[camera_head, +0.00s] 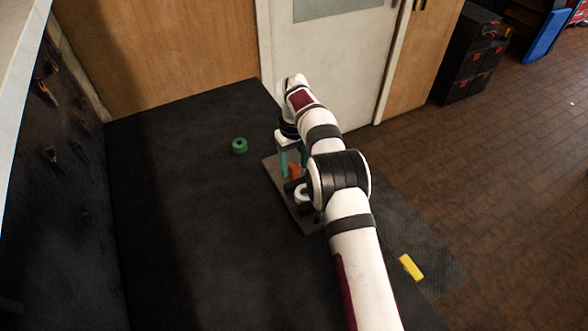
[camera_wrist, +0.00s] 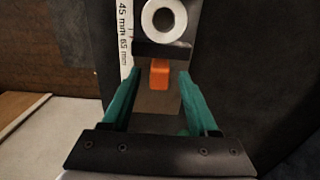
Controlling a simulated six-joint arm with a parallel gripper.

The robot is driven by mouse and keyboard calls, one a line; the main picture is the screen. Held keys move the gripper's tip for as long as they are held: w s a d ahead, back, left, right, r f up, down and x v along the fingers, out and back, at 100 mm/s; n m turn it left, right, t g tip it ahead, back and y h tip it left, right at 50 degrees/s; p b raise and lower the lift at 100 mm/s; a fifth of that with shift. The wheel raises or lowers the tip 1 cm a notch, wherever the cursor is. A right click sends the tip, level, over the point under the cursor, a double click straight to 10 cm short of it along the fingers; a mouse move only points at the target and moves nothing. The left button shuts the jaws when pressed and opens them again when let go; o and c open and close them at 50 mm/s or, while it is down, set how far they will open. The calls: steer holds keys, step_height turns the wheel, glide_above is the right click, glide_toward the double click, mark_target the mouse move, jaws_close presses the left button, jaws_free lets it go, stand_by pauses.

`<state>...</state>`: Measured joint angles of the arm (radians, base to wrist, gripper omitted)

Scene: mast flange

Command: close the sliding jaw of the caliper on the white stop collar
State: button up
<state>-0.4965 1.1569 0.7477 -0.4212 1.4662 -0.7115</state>
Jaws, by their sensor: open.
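The white stop collar (camera_wrist: 163,20) is a ring at the top of the wrist view, and it partly shows in the head view (camera_head: 301,194). A dark crossbar (camera_wrist: 162,49), which looks like the sliding jaw, lies just below the collar. An orange block (camera_wrist: 160,76) sticks out from the bar. My gripper (camera_wrist: 159,84) has teal fingers, open on the left and right of the orange block, with gaps on both sides. In the head view my gripper (camera_head: 293,162) is over the caliper's grey plate (camera_head: 281,178). My arm hides part of the caliper there.
A white scale strip (camera_wrist: 125,35) marked 45 mm and 65 mm runs beside the collar. A green ring (camera_head: 239,146) lies left of the plate on the black table (camera_head: 180,215). A yellow block (camera_head: 411,267) lies at the right. The table's left side is clear.

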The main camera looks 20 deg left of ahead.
mark_target(296, 176)
steer(key=shift+f, duration=1.35)
jaws_close()
steer(key=shift+r, duration=0.1)
stand_by(0.3)
